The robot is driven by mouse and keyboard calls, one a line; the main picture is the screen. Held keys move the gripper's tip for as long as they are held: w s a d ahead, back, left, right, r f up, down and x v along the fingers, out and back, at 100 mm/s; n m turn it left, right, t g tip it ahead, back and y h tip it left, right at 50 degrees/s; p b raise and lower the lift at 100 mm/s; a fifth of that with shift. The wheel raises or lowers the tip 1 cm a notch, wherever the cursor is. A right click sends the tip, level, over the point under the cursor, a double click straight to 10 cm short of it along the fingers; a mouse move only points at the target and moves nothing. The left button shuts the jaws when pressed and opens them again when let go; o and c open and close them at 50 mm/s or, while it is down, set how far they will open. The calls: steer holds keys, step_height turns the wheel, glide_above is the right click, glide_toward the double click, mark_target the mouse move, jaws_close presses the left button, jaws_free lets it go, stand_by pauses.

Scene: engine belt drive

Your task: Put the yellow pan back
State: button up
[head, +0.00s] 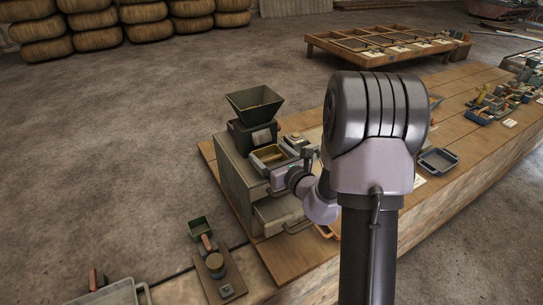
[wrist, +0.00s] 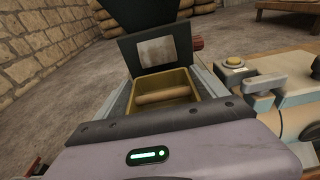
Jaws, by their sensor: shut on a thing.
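The yellow pan (head: 269,156) is a small open rectangular tray on top of the grey cabinet (head: 236,178), in front of the dark hopper machine (head: 254,117). In the wrist view the pan (wrist: 163,98) lies level between grey side rails, with a tan rounded bar across its inside. My gripper (head: 287,172) is at the pan's near side and shut on it. The fingertips are hidden behind the gripper body, so the exact grip does not show. I cannot tell whether the pan rests on the surface beneath it.
The cabinet has an open drawer (head: 277,211) below. A grey unit with a yellow button (wrist: 235,62) stands right of the pan. A blue tray (head: 437,161) lies on the bench to the right.

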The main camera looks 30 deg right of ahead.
steer(key=o, duration=1.9)
steer(key=shift+d+f, duration=0.1)
steer(key=shift+d, duration=0.15)
steer(key=shift+o, duration=0.2)
steer(key=shift+a, duration=0.1)
